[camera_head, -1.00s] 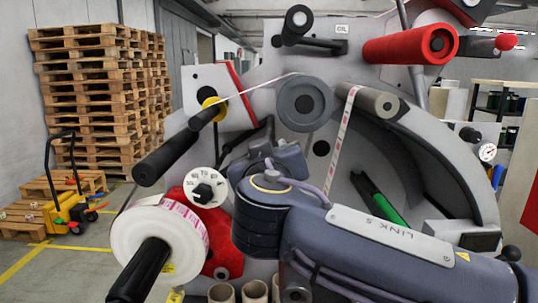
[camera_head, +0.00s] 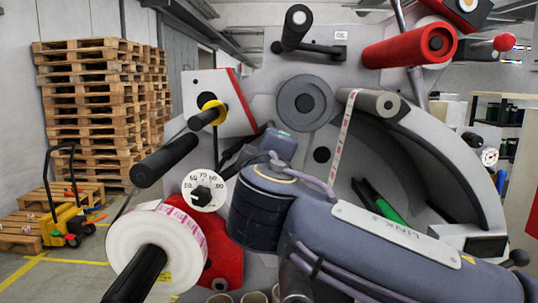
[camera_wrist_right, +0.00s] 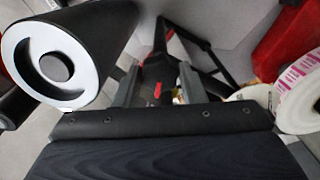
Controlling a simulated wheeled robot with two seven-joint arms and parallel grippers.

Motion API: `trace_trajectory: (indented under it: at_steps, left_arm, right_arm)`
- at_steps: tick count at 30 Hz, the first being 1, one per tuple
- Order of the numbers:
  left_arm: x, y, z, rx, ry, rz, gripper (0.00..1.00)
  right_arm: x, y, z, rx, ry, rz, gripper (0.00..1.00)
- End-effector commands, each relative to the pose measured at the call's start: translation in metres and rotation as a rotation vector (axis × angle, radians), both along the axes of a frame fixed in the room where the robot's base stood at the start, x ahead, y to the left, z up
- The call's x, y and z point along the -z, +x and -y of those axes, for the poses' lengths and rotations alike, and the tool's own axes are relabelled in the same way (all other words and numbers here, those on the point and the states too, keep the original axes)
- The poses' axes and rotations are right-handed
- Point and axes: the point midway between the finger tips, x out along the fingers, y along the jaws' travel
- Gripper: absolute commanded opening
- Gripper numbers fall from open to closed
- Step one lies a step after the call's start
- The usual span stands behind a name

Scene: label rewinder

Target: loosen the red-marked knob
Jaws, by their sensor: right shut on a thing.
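In the right wrist view my right gripper (camera_wrist_right: 157,82) has its two grey fingers on either side of a black part with small red marks (camera_wrist_right: 157,90). It appears to be the red-marked knob, and the gripper is shut on it. The grip's far side is partly hidden. My left gripper is in neither current view.
A white label roll (camera_head: 150,255) on a black spindle and a white dial (camera_head: 201,190) with a black knob are left of my arm. A black roller (camera_head: 165,160) and a red roller (camera_head: 410,46) stick out above. Pallets (camera_head: 95,110) stand at the back left.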

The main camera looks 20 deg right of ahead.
Motion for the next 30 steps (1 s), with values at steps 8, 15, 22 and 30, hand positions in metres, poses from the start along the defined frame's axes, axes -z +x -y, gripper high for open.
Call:
trace_trajectory:
  at_steps: [8,15,22,30]
  left_arm:
    - [-0.005,0.000,0.000,0.000,0.000,0.000,0.36]
    - [-0.009,0.000,0.000,0.000,0.000,0.000,0.36]
    - [-0.011,0.000,0.000,0.000,0.000,0.000,0.36]
    - [-0.011,0.000,0.000,0.000,0.000,0.000,0.36]
  right_arm:
    - [0.000,0.000,0.000,0.000,-0.232,-0.069,0.14]
    - [0.000,0.000,0.000,0.000,-0.376,-0.109,0.14]
    - [0.001,0.000,0.000,0.000,-0.452,-0.131,0.14]
    - [0.001,0.000,0.000,0.000,-0.477,-0.138,0.14]
